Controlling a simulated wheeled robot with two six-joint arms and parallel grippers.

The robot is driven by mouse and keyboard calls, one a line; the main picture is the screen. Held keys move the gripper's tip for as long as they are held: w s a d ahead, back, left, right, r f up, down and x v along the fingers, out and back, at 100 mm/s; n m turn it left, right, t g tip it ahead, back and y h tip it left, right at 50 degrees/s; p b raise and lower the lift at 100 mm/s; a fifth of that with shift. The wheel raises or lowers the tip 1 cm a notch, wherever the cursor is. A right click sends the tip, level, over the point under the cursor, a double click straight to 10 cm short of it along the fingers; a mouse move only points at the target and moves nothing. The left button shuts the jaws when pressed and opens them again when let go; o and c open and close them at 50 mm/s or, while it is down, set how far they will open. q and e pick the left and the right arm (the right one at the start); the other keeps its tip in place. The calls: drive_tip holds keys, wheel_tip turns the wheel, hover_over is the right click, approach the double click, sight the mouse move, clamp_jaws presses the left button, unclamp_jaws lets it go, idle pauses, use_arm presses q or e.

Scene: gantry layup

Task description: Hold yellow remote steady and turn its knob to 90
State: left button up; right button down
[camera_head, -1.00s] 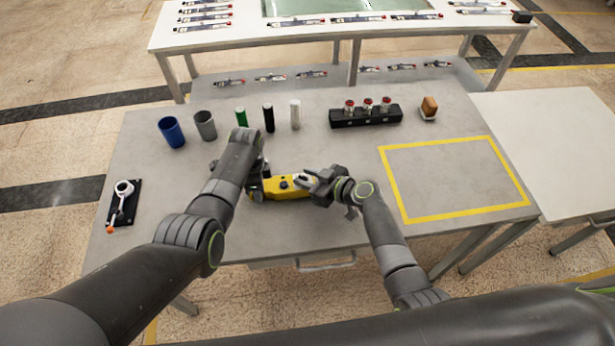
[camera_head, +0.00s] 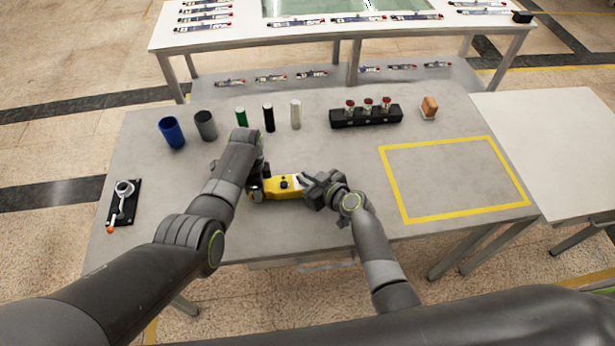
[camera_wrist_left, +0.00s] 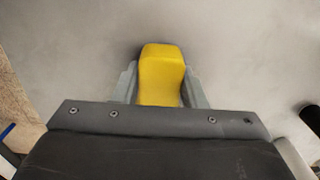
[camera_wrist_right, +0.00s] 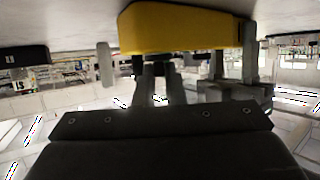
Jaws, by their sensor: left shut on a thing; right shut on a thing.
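The yellow remote (camera_head: 285,186) lies on the grey table, with a dark round part on its top. My left gripper (camera_head: 259,190) is shut on its left end; in the left wrist view the yellow body (camera_wrist_left: 160,70) sits between the two grey fingers. My right gripper (camera_head: 306,184) is at the remote's right end. In the right wrist view the remote (camera_wrist_right: 180,28) is at the top, and my right fingers (camera_wrist_right: 158,80) close around a small dark part beside it, apparently the knob. The knob's marking and angle cannot be read.
Behind the remote stand a blue cup (camera_head: 172,132), a grey cup (camera_head: 206,125), and green, black and white cylinders. A black rack (camera_head: 366,116) and a brown block (camera_head: 429,107) are further right. A yellow-taped rectangle (camera_head: 452,180) is empty. A black tool plate (camera_head: 123,204) lies at left.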

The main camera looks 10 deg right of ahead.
drive_tip(key=shift+s+a+m+t+h, duration=0.15)
drive_tip(key=shift+m+t+h, duration=0.45)
drive_tip(key=shift+m+h, duration=0.5)
drive_tip(key=c, duration=1.5)
unclamp_jaws()
drive_tip(key=shift+v, duration=3.7)
